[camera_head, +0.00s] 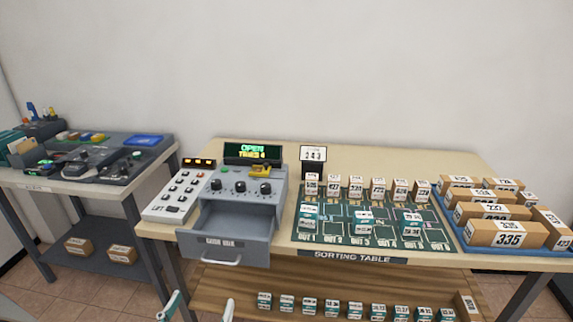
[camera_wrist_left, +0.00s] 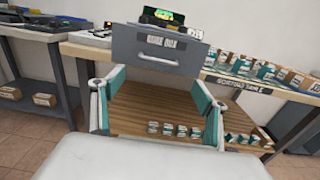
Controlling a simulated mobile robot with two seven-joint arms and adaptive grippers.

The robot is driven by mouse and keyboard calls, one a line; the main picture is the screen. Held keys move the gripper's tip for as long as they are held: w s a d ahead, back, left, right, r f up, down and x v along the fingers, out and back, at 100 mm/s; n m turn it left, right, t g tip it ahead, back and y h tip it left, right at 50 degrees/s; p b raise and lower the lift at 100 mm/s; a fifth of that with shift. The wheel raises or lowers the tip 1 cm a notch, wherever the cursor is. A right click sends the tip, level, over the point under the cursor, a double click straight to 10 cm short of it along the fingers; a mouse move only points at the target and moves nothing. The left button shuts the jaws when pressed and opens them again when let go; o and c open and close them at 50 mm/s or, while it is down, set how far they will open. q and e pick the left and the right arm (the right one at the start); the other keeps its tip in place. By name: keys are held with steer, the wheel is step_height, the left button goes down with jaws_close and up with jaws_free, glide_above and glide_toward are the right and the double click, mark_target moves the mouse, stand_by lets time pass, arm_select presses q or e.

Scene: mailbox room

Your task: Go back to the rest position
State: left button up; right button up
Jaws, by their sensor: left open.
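My left gripper (camera_head: 198,308) shows at the bottom edge of the head view, its two teal-and-white fingertips spread apart. It is open and empty, below and in front of the open grey drawer (camera_head: 232,232). In the left wrist view the gripper's fingers (camera_wrist_left: 158,110) stand wide apart. Between and above them are the drawer front (camera_wrist_left: 158,50) and the wooden lower shelf (camera_wrist_left: 150,108), with nothing in the grip. The drawer belongs to a grey machine (camera_head: 242,187) whose green display (camera_head: 252,152) reads OPEN. My right gripper is not in view.
The sorting table (camera_head: 400,164) holds a green mat (camera_head: 340,233) with small boxes, and a blue tray with cardboard parcels (camera_head: 505,235). Its lower shelf (camera_head: 330,284) holds several small boxes. A second table (camera_head: 75,187) stands at left. The pulled-out drawer juts forward.

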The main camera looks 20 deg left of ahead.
arm_select(q)
steer(key=w+d+f+m+h, duration=0.1)
steer(key=d+f+m+h, duration=0.3)
steer(key=m, duration=0.7)
steer(key=w+d+f+m+h, duration=0.1)
steer(key=d+f+m+h, duration=0.15)
steer(key=d+m, duration=0.65)
steer(key=s+a+f+m+g, duration=0.1)
steer(key=f+m+g, duration=0.2)
steer(key=f+m, duration=0.6)
steer(key=s+f+m+g, duration=0.2)
steer(key=f+m+g, duration=0.2)
steer(key=f+m, duration=0.5)
steer(key=m, duration=0.5)
steer(key=shift+a+f, duration=0.15)
steer(key=shift+a, duration=0.25)
